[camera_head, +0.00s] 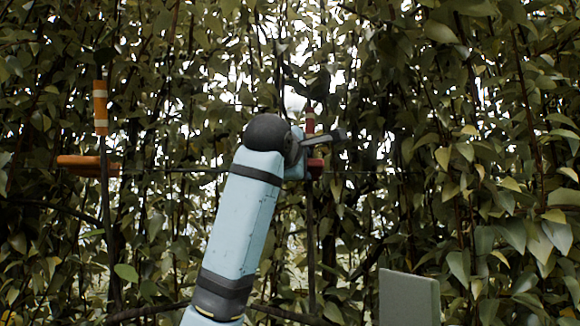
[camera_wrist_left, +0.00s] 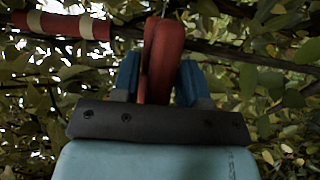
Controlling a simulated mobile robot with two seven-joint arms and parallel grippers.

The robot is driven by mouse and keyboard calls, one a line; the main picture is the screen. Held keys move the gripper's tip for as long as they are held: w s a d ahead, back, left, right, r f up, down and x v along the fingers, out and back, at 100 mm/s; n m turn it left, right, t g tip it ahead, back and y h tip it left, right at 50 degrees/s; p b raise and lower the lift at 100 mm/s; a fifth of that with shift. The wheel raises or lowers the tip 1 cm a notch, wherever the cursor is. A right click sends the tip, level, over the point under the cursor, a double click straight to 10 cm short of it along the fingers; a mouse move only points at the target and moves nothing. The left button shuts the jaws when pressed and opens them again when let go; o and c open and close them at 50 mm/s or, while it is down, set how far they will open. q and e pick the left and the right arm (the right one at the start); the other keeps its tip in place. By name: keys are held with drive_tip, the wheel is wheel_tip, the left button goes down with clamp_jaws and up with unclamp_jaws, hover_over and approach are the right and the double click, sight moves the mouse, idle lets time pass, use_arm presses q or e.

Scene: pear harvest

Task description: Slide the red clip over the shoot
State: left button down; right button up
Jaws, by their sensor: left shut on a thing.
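The red clip (camera_wrist_left: 163,55) stands between the two blue fingers of my left gripper (camera_wrist_left: 158,82) in the left wrist view, and the fingers are shut on it. In the head view a small part of the red clip (camera_head: 316,168) shows beside my left wrist, which hides most of the gripper. The shoot with red and white bands (camera_head: 310,118) rises just above the clip. Its banded part also lies at the upper left of the left wrist view (camera_wrist_left: 60,25), apart from the clip there. My right gripper is out of view.
A dark horizontal branch or wire (camera_wrist_left: 240,52) passes behind the red clip. Dense leaves fill the background. A grey panel (camera_head: 408,297) stands at the lower right.

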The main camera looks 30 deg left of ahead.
use_arm(q)
drive_tip(key=shift+r, duration=0.1)
drive_tip(key=c, duration=1)
unclamp_jaws()
drive_tip(key=shift+c, duration=0.2)
drive_tip(key=shift+o, duration=0.4)
drive_tip(key=shift+w+d, duration=0.15)
drive_tip(key=shift+d, duration=0.2)
drive_tip(key=shift+s, duration=0.4)
drive_tip(key=s+d+b, duration=0.2)
drive_tip(key=s+b, duration=0.2)
drive_tip(key=s, duration=0.9)
drive_tip(key=shift+b, duration=0.35)
drive_tip(key=shift+w, duration=0.1)
